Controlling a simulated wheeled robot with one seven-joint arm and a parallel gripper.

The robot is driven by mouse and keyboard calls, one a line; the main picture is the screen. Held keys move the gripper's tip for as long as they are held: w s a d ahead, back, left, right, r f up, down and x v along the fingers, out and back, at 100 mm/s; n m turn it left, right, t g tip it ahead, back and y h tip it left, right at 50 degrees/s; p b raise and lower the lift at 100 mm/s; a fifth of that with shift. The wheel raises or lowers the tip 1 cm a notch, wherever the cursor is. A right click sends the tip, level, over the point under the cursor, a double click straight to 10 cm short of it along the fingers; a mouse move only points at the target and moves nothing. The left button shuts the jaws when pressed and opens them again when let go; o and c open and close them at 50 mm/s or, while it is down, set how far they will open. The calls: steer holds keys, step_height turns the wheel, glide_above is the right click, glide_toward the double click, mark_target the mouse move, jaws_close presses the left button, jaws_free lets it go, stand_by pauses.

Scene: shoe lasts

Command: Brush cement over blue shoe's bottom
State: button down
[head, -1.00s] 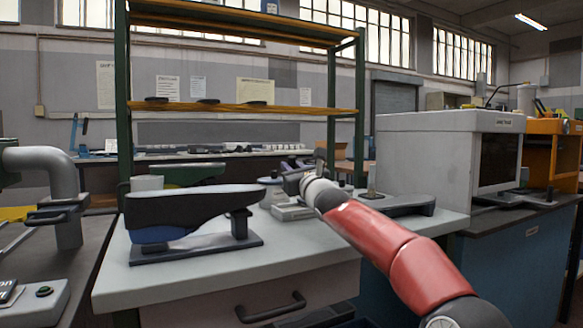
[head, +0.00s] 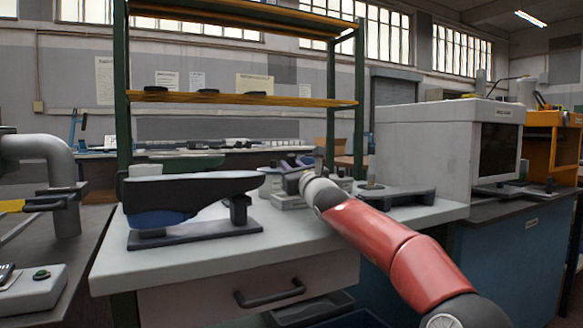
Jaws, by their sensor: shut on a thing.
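The blue shoe (head: 160,219) sits bottom up on a dark stand (head: 205,235) at the left of the light workbench. Its dark sole faces up and is nearly level; blue shows below at the left end. My gripper (head: 291,182) is over the bench, right of the shoe and apart from it, by a small grey block-like item. It is small and partly hidden by my red arm. No cement can be made out on the sole.
The workbench (head: 110,262) has bare top in front of the shoe. A dark tray-like item (head: 400,196) lies at its right, beside a large grey box machine (head: 425,145). A green-framed shelf (head: 240,100) stands behind. A grey pipe (head: 62,165) rises at left.

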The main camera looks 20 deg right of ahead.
steer(key=shift+f+b, duration=0.6)
steer(key=shift+f, duration=0.1)
stand_by(0.8)
step_height(320, 180, up, 7)
steer(key=p, duration=0.6)
steer(key=shift+r, duration=0.15)
stand_by(0.8)
